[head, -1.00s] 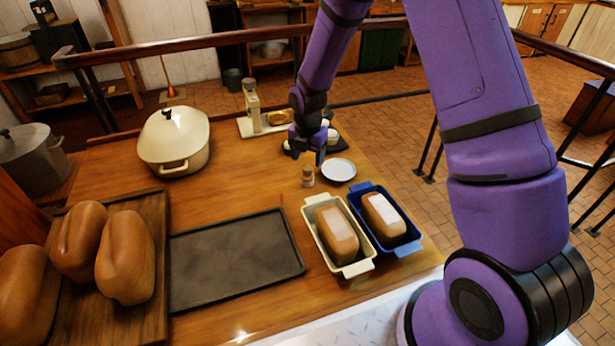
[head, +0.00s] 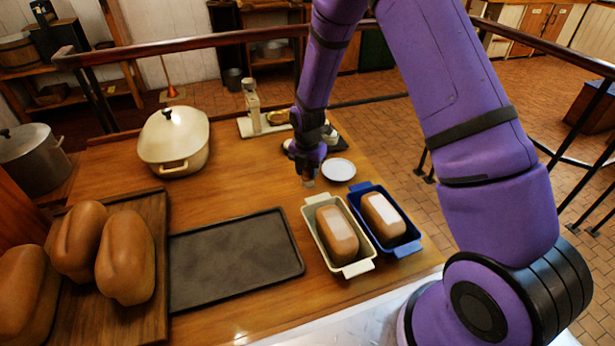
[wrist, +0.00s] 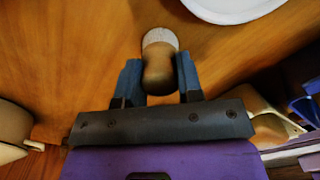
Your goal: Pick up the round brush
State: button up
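The round brush (wrist: 159,62) has a rounded wooden handle and a pale bristle end. In the wrist view it lies between the two fingers of my gripper (wrist: 160,78), with the handle towards the palm. The fingers stand apart, one on each side of the handle; firm contact is not clear. In the head view my gripper (head: 308,171) is low over the table and hides most of the brush, with only a small part (head: 308,183) showing below it.
A white plate (head: 338,170) lies just right of the brush. A cream loaf pan (head: 348,268) and a blue one (head: 412,247) hold loaves nearby. A dark tray (head: 235,260) lies front left, a lidded cream pot (head: 173,142) behind. Bare table lies left of the brush.

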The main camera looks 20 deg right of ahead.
jog(key=shift+c, duration=0.3)
notch_tip(320, 180, up, 10)
dwell(0.4)
jog(key=shift+o, duration=1.2)
jog(key=shift+c, duration=0.5)
